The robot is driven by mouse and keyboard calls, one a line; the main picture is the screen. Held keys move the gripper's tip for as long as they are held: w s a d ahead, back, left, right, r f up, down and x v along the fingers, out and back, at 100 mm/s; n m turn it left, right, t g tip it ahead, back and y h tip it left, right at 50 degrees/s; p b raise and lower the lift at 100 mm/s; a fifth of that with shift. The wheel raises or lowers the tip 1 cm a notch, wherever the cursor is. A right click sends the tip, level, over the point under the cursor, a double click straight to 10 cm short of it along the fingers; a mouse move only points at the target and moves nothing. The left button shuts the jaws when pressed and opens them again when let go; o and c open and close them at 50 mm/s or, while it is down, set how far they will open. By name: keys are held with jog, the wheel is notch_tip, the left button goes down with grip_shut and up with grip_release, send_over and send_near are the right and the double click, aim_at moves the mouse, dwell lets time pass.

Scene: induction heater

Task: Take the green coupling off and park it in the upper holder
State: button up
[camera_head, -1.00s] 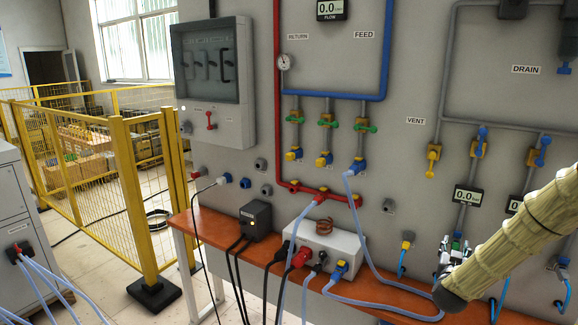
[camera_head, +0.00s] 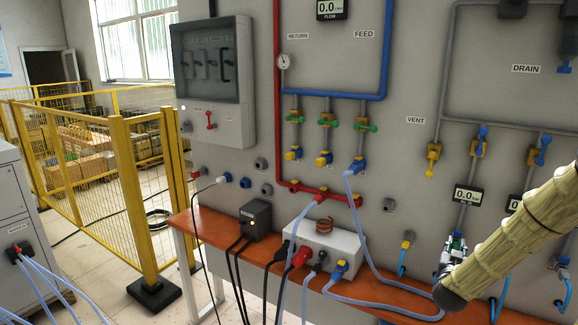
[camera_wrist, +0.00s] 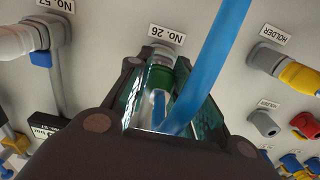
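The green coupling (camera_wrist: 160,78) sits on the wall fitting beside the label "No. 26" in the wrist view, with a blue hose (camera_wrist: 212,70) running from it. My gripper (camera_wrist: 166,82) has one finger on each side of the coupling and appears closed on it.
The lower holder carries a yellow coupling (camera_head: 406,243) on a blue hose. An orange bench (camera_head: 390,300) with a white box (camera_head: 335,246) and several hoses stands at left. Valves (camera_head: 434,155) and a gauge display (camera_head: 468,195) are on the wall above my gripper.

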grip_shut()
jog(key=shift+s+a, duration=0.1)
jog(key=shift+s, duration=0.05)
jog(key=shift+v, duration=2.75)
